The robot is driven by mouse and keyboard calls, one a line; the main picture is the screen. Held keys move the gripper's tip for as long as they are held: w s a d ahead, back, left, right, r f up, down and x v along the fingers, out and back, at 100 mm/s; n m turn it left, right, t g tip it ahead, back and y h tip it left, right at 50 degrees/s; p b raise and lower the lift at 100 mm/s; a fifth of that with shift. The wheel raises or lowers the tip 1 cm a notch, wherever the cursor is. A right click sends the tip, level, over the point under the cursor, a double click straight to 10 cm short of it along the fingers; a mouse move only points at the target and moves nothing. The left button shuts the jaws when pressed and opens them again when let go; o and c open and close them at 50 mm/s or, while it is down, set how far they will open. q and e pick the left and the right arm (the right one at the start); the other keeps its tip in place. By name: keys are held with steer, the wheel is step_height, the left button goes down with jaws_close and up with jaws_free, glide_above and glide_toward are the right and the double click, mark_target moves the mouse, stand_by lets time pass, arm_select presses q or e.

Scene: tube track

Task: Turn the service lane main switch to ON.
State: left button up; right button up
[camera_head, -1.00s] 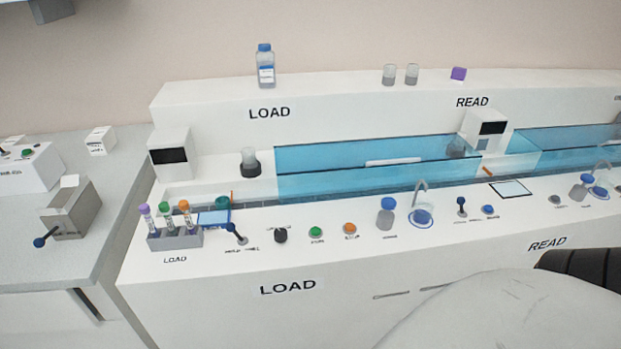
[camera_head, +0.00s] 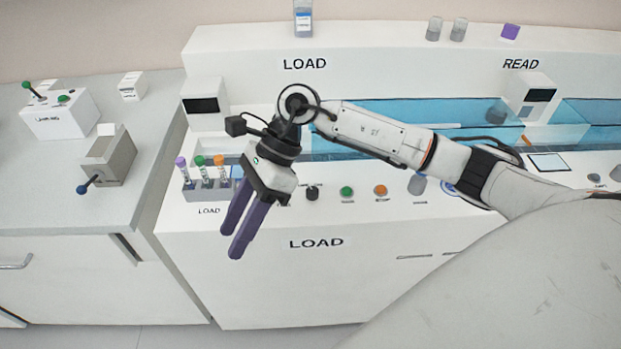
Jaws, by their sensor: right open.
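No label naming the service lane main switch is readable. On the left bench, a grey box (camera_head: 113,155) has a lever with a dark blue knob (camera_head: 82,189) pointing down toward the front left. Behind it, a white box (camera_head: 62,118) carries a green-knobbed lever (camera_head: 27,86) tilted up to the left and a green button (camera_head: 64,99); its label is too small to read. My right gripper (camera_head: 233,243) is open and empty, its purple fingers pointing down-left in front of the LOAD console, well right of the grey box. My left gripper is out of view.
The LOAD console (camera_head: 250,285) stands right of the bench. Its rack of capped tubes (camera_head: 205,190) is just behind my gripper, and a black knob (camera_head: 312,193), green button (camera_head: 347,191) and orange button (camera_head: 380,190) lie to the right. The bench top front is clear.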

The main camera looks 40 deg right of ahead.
steer(key=w+d+r+h, duration=0.1)
steer(key=w+d+h, duration=0.2)
steer(key=d, duration=0.5)
steer(key=n+t+h, duration=0.1)
steer(key=h, duration=0.4)
glide_toward(313, 190)
step_height(313, 190, down, 8)
steer(key=shift+s+f+p, duration=0.1)
steer(key=shift+p, duration=0.5)
steer(key=shift+c, duration=0.5)
